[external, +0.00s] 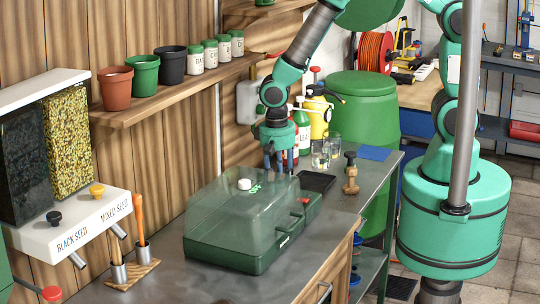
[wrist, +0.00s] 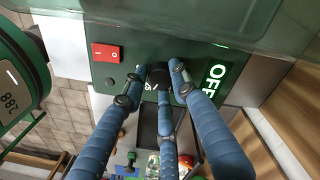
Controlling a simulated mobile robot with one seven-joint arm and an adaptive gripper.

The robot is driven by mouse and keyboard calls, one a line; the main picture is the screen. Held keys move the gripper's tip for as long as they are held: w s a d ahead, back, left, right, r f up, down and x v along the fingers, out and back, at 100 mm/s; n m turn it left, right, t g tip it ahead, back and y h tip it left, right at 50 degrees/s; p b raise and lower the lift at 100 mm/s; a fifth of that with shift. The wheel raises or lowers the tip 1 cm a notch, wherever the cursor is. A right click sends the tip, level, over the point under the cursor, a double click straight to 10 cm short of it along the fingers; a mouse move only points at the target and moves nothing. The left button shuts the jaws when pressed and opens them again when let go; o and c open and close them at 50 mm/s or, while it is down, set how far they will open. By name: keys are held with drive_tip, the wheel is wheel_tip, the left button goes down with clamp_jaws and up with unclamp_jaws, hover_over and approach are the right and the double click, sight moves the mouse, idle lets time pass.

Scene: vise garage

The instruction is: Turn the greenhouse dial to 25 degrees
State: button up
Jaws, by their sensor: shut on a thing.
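The greenhouse is a green box with a clear lid (external: 225,205) and stands on the grey bench. My gripper (external: 280,168) reaches down at its far right end. In the wrist view, the greenhouse's green panel (wrist: 130,73) carries a black dial (wrist: 157,73), and my blue fingers are closed around it. The fingers cover part of the dial and most of its scale, so its setting cannot be read. A lit display (wrist: 215,88) right of the dial reads OFF. A red rocker switch (wrist: 107,53) is left of it.
A dark tray (external: 316,183) lies just right of my gripper, with glasses (external: 322,155) and bottles behind. A shelf with pots (external: 145,75) runs along the wall.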

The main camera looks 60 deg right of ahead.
drive_tip(key=shift+s+f+m, duration=0.2)
drive_tip(key=shift+s+m, duration=0.1)
drive_tip(key=o, duration=1.1)
drive_tip(key=shift+a, duration=0.1)
drive_tip(key=shift+w+r, duration=0.1)
drive_tip(key=shift+w, duration=0.05)
drive_tip(key=shift+r, duration=0.1)
drive_tip(key=shift+w+r, duration=0.1)
drive_tip(key=shift+r, duration=0.1)
drive_tip(key=r, duration=1.1)
drive_tip(key=shift+w+a+r, duration=0.15)
drive_tip(key=shift+a+r, duration=0.05)
